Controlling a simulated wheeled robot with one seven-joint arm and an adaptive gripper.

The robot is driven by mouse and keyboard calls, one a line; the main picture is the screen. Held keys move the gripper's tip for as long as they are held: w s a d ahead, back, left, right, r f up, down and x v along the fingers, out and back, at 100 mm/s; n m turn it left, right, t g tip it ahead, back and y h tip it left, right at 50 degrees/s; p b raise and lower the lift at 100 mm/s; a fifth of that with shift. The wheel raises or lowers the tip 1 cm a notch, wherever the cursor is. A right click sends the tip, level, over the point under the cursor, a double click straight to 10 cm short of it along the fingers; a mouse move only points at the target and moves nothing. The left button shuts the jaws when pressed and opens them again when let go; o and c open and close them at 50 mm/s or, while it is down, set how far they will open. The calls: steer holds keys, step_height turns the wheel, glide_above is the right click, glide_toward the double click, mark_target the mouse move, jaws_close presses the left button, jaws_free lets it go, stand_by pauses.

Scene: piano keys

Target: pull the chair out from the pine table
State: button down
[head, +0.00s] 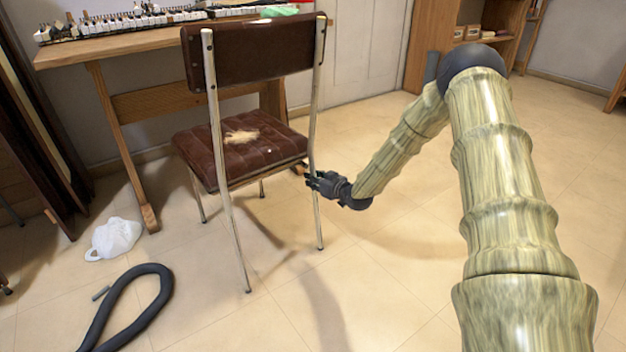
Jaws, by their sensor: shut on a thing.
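The chair (245,155) stands upright with its back towards me. It has a dark brown backrest, a brown padded seat with a worn pale patch, and thin metal legs. The pine table (125,48) is behind it against the wall; the chair's backrest hides part of the table. My gripper (310,178) is at the right side of the chair, at about seat height. It is shut on the chair's right metal upright. The exact contact of the fingertips is small and hard to make out.
Piano keys (165,18) and a green cloth (279,11) lie on the table. A wooden shelf (432,40) stands at the back right. The tiled floor in front of the chair is clear.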

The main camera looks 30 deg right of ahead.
steer(key=shift+s+d+f+p, duration=0.1)
steer(key=shift+s+d+p, duration=0.15)
steer(key=shift+s, duration=0.25)
steer(key=shift+s+d+r+p, duration=0.15)
steer(key=shift+s+p, duration=0.1)
steer(key=shift+s, duration=0.3)
steer(key=shift+s+d+f+p, duration=0.15)
steer(key=shift+s+d+p, duration=0.1)
steer(key=shift+s, duration=0.35)
steer(key=s+d+p, duration=0.2)
steer(key=s+p, duration=0.2)
steer(key=s, duration=0.4)
steer(key=shift+d+p, duration=0.15)
steer(key=shift+p, duration=0.2)
steer(key=c, duration=1.4)
jaws_free()
steer(key=shift+s+d, duration=0.1)
steer(key=o, duration=0.3)
steer(key=shift+o, duration=0.3)
steer(key=shift+a, duration=0.2)
steer(key=s+d+p, duration=0.1)
steer(key=s+p, duration=0.4)
steer(key=s, duration=0.4)
steer(key=shift+s, duration=0.25)
